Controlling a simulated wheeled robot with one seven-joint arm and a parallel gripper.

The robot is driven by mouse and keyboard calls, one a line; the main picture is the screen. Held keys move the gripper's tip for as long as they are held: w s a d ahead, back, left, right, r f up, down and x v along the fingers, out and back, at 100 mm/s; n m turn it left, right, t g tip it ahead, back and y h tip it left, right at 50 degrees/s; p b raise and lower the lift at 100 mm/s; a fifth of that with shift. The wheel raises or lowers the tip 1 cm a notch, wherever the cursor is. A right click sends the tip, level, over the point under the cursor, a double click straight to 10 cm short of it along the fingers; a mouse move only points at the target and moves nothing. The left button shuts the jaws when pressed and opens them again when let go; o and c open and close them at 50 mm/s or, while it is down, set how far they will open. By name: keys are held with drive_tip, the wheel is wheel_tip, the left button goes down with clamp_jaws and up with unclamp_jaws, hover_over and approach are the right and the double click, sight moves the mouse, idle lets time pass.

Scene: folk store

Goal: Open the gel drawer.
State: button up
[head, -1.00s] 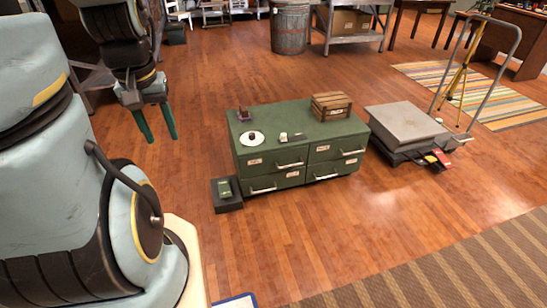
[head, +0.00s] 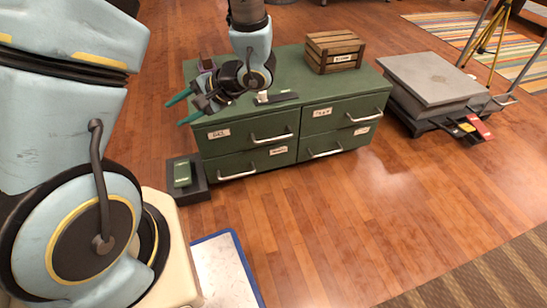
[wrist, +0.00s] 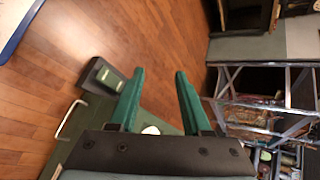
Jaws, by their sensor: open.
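A green drawer cabinet (head: 345,104) stands on the floor with two columns of two drawers, all shut. The upper left drawer has a small label (head: 219,134) that seems to read "GEL" and a pale bar handle (head: 271,139). My gripper (head: 181,111) is above the cabinet's left front part, fingers pointing left past its left edge, apart from the handle. It is open and empty. In the wrist view the green fingers (wrist: 159,75) are spread, with floor between them; a pale cabinet handle (wrist: 70,119) shows at the left.
On the cabinet top are a wooden crate (head: 335,52) and a small dark item (head: 277,98). A dark tray (head: 201,187) with a green packet (head: 182,174) lies on the floor at left. A grey platform scale (head: 428,78) stands at right. Floor in front is clear.

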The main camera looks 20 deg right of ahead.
drive_tip(key=w+d+f+m+t+h+b, duration=0.1)
drive_tip(key=d+f+m+t+h+b, duration=0.4)
drive_tip(key=d+f+b, duration=0.6)
drive_tip(key=m+t+h+b, duration=0.3)
drive_tip(key=t+h+b, duration=0.1)
drive_tip(key=h, duration=0.2)
approach(274, 139)
drive_tip(key=shift+b+x, duration=1.9)
drive_tip(key=shift+x, duration=3.4)
drive_tip(key=shift+f, duration=0.2)
drive_tip(key=shift+c, duration=0.2)
clamp_jaws()
